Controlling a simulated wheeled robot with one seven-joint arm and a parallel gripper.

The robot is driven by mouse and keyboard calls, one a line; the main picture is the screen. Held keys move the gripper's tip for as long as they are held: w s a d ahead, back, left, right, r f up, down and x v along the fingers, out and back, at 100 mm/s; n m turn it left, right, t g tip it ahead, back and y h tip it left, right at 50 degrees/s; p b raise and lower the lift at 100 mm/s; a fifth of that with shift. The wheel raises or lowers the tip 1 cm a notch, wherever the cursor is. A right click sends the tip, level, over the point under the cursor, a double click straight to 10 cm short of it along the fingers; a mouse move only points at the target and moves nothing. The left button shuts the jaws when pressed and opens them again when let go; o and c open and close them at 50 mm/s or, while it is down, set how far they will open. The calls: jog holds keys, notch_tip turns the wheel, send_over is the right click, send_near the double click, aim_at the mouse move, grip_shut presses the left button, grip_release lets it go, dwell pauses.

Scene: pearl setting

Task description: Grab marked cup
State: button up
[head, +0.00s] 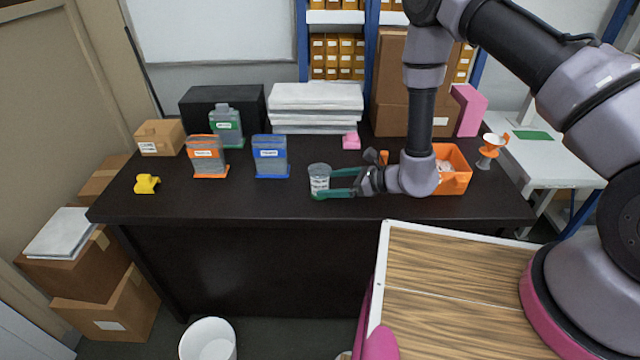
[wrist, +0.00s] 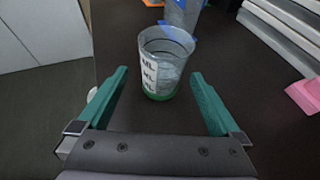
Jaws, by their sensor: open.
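The marked cup (head: 319,179) is a clear cup with a white printed label and a green base. It stands upright on the dark desk near its front edge. In the wrist view the cup (wrist: 163,66) is ahead of my gripper (wrist: 158,76), roughly centred between the two teal fingers. My gripper (head: 335,183) is open, its fingers reaching from the right toward the cup in the head view. The cup's lower part lies around fingertip level in the wrist view. I cannot tell whether either finger touches it.
An orange crate (head: 455,181) is to the right, behind my wrist. A pink block (head: 351,140) and paper stacks (head: 316,104) are behind. A yellow duck (head: 147,184) is far left.

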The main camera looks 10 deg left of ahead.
aim_at(328, 182)
jog(key=x, duration=0.4)
jog(key=shift+w+a+f, duration=0.1)
jog(key=shift+w+a, duration=0.1)
jog(key=shift+a, duration=0.05)
jog(key=shift+c, duration=0.3)
jog(key=c, duration=1.3)
jog(key=shift+c, duration=0.2)
